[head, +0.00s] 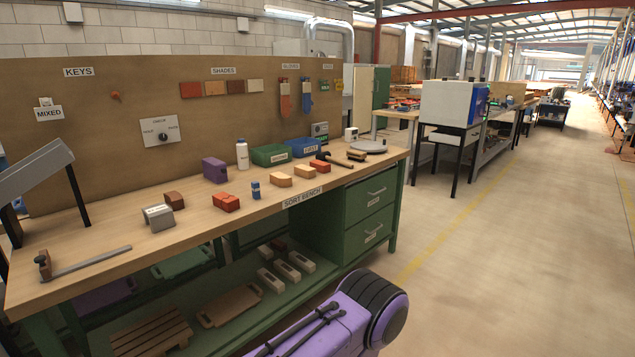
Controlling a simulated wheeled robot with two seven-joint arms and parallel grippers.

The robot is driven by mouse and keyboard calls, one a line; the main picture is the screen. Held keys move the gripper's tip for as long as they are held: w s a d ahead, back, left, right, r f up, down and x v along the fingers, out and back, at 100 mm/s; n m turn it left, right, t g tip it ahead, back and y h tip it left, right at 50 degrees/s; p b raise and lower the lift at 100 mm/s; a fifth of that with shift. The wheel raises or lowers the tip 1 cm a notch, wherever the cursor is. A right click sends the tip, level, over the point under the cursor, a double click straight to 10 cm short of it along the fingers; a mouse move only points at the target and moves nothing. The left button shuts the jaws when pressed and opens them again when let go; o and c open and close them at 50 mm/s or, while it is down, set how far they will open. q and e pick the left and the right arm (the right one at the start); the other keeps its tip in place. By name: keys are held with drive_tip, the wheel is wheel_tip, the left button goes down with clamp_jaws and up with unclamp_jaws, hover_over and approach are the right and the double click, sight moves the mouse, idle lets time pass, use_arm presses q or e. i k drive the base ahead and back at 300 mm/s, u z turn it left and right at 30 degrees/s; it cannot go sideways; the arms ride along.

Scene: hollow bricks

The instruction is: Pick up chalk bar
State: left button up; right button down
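Several pale, chalk-coloured hollow bricks (286,271) lie side by side on the green lower shelf (245,330) under the workbench. A grey-white block (158,218) with a light label stands on the bench top at the left. I cannot tell which of these is the chalk bar. Neither gripper shows in the head view. A purple and black arm part, which seems to be mine, is at the bottom centre, in front of the bench and apart from the bricks.
The wooden bench top (110,232) holds red bricks (226,202), tan bricks (278,180), a purple block (215,170), a white bottle (242,153), a green bin (270,155) and a blue bin (303,147). Green drawers (368,213) close the right end.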

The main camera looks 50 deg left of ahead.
sight(255, 185)
drive_tip(key=u, duration=0.2)
drive_tip(key=i, duration=1.3)
drive_tip(key=u, duration=0.5)
